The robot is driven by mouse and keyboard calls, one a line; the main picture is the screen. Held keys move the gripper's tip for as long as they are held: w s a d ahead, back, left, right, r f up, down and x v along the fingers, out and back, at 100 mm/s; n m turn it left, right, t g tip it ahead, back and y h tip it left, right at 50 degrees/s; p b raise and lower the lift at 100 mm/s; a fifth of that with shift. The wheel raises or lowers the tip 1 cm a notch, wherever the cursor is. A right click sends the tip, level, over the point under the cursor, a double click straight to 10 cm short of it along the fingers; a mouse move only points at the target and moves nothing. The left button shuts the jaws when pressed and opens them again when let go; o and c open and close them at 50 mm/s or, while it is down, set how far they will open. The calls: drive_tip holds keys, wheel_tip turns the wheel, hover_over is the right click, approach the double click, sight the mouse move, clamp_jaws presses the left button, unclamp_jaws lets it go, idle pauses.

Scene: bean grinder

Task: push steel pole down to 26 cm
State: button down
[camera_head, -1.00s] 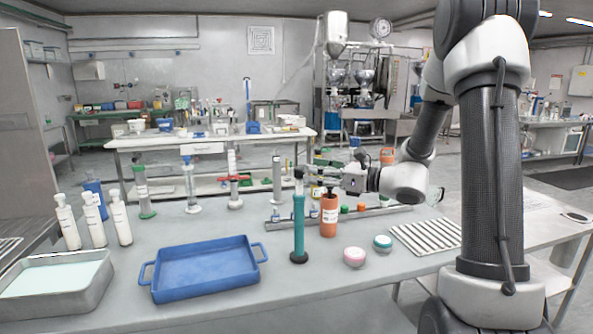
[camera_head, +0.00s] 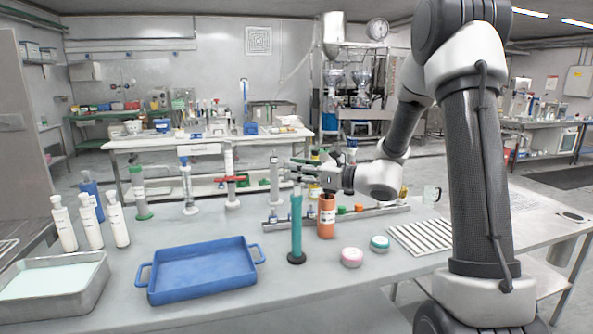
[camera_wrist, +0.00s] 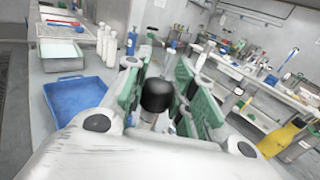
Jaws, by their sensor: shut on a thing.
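The steel pole (camera_wrist: 148,118) shows in the wrist view as a short grey piece under a black knob (camera_wrist: 157,92), between green-padded fingers. My gripper (camera_wrist: 160,72) is shut on it. In the head view my gripper (camera_head: 299,174) is at the top of an upright teal cylinder (camera_head: 296,229) on a black foot. There the fingers hide most of the pole and knob, so how much pole stands out cannot be read.
An orange cylinder (camera_head: 326,217) stands close right of the teal one, under my wrist. A pink-topped disc (camera_head: 351,257) and a teal disc (camera_head: 380,243) lie in front. A blue tray (camera_head: 202,272) is at left. Several upright cylinders stand behind. A striped rack (camera_head: 420,237) is at right.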

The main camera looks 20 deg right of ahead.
sight(296, 195)
wheel_tip(296, 195, down, 4)
drive_tip(key=shift+r, duration=0.1)
drive_tip(key=shift+s+f, duration=0.1)
drive_tip(key=shift+f, duration=0.25)
drive_tip(key=c, duration=1.1)
unclamp_jaws()
drive_tip(key=shift+f, duration=0.1)
drive_tip(key=shift+c, duration=0.2)
